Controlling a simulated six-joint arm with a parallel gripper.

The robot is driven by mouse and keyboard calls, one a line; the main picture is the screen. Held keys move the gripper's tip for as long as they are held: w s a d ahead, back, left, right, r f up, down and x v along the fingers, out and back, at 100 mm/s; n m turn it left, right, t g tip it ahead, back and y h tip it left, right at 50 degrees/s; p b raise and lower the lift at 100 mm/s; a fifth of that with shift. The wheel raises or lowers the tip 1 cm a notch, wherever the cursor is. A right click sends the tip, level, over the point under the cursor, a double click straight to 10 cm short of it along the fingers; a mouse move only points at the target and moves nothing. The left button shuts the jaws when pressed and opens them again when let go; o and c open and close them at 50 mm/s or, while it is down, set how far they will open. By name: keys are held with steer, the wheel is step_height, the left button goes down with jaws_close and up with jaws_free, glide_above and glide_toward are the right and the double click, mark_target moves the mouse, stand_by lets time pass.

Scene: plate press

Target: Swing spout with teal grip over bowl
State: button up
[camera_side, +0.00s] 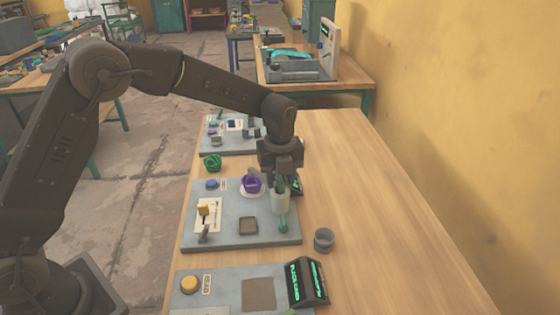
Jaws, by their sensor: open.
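A pale upright cylinder (280,204) stands at the right side of the middle grey plate. A teal part (283,224), which looks like the spout's grip, sticks out from it toward the front of the plate. My gripper (283,181) points down right above the cylinder, with its jaws open. Dark green parts show between the jaws and the cylinder top; whether they touch is too small to tell.
A green bowl-like item (212,163) stands at the plate's back left. A grey cup (324,240) stands on the table right of the plate. The table's right side is clear.

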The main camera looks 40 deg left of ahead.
step_height(320, 180, up, 13)
steer(key=shift+r, duration=0.2)
stand_by(0.4)
steer(key=s+a+r+n+t, duration=0.2)
steer(key=s+a+r+n, duration=0.1)
steer(key=s+r+n, duration=0.3)
steer(key=s+a+f+n+t, duration=0.1)
steer(key=s+a+f+n, duration=0.1)
steer(key=s+n, duration=0.7)
steer(key=s+a+f+n+t, duration=0.2)
steer(key=s+n, duration=0.8)
steer(key=s, duration=0.3)
steer(key=shift+s+a+n+t, duration=0.15)
steer(key=shift+s+n+t, duration=0.15)
steer(key=shift+f, duration=0.1)
steer(key=shift+c, duration=0.3)
